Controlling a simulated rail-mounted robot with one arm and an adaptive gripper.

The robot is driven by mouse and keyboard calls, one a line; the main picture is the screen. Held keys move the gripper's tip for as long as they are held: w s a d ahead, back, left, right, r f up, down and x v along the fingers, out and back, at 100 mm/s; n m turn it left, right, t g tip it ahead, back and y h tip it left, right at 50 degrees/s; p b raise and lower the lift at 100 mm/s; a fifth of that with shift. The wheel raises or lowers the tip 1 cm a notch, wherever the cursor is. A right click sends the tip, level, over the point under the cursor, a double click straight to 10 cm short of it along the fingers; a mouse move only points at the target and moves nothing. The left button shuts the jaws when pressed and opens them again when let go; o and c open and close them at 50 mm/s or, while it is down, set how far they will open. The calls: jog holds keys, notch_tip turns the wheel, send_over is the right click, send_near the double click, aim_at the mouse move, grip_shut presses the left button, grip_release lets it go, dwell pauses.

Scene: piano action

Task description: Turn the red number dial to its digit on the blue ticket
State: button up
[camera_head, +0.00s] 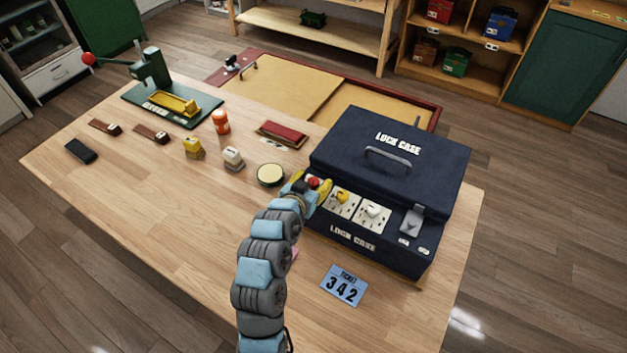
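The dark blue lock case (385,240) stands shut at the right end of the wooden table. Its front panel has a red dial (313,182) at the left, a yellow dial (343,197) in the middle and a white dial (373,211) at the right. The blue ticket (344,286) lies flat in front of the case and reads 342. My gripper (316,187) is at the red dial, with yellow finger parts beside it. It hides most of that dial's plate, so the dial's digit cannot be read. I cannot tell whether the fingers grip the dial.
A metal latch (412,221) is on the case front, right of the dials. A round tin (271,175), a white stamp (233,158), a yellow stamp (193,147) and a red pad (282,133) lie left of the case. The table's front left is clear.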

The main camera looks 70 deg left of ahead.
jog(key=v, duration=0.7)
jog(key=shift+s, duration=0.2)
jog(key=shift+d+r, duration=0.1)
jog(key=shift+d, duration=0.05)
dwell(0.6)
